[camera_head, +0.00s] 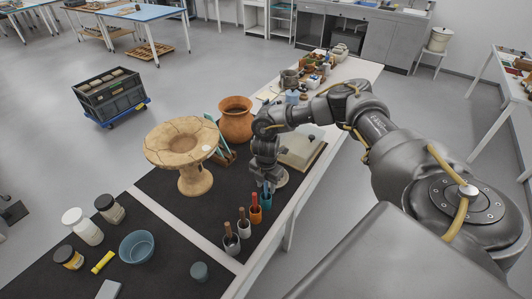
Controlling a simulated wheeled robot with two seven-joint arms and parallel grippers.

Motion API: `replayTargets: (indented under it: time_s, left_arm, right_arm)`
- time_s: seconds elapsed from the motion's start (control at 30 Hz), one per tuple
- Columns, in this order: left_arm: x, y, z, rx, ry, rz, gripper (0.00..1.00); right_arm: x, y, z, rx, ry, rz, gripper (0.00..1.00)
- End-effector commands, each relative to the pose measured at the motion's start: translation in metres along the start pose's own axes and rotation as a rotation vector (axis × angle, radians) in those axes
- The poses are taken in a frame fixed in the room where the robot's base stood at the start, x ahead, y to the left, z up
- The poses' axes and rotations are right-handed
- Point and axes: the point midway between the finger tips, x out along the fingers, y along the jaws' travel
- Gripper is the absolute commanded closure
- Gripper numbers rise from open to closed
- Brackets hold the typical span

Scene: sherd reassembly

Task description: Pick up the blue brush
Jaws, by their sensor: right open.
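The blue brush (267,186) stands at the far end of a row of small brush cups near the table's right edge. Its blue cup (266,201) is partly visible below it. My right gripper (266,182) points down right at the blue brush, with its open fingers around or just beside the handle; I cannot tell whether they touch it. The gripper hides the brush's upper part. My left gripper is not in view.
Brushes stand in an orange cup (255,214), a white cup (243,229) and a dark cup (231,245) in front. A reassembled pedestal bowl (180,155) and terracotta pot (236,122) are left and behind. A teal bowl (137,247) and jars stand left.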

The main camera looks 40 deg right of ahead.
Motion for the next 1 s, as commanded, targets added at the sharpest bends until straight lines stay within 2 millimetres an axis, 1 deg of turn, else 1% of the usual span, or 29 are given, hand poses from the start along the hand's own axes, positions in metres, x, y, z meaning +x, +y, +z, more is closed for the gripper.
replayTargets:
  time_s: [0.03, 0.1, 0.2, 0.47, 0.77, 0.8, 1.0]
  left_arm:
    - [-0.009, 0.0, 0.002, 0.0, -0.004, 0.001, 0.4]
    - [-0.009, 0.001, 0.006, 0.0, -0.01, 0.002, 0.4]
    - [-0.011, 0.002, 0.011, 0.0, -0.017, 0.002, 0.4]
    - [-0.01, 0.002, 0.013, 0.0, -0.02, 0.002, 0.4]
    - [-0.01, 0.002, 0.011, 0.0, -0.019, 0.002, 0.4]
    - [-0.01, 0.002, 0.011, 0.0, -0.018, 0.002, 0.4]
    - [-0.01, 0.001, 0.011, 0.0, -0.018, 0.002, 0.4]
  right_arm:
    - [0.004, -0.001, 0.0, -0.001, -0.001, -0.004, 0.6]
    - [0.015, -0.001, 0.0, 0.0, 0.0, -0.003, 0.6]
    - [0.024, -0.001, 0.0, 0.0, 0.001, -0.002, 0.6]
    - [0.028, 0.0, 0.0, -0.001, 0.001, 0.0, 0.6]
    - [0.027, 0.0, 0.0, 0.0, 0.0, 0.0, 0.98]
    - [0.027, 0.0, 0.0, 0.0, 0.0, 0.0, 1.0]
    - [0.027, 0.0, 0.0, 0.0, 0.0, 0.0, 1.0]
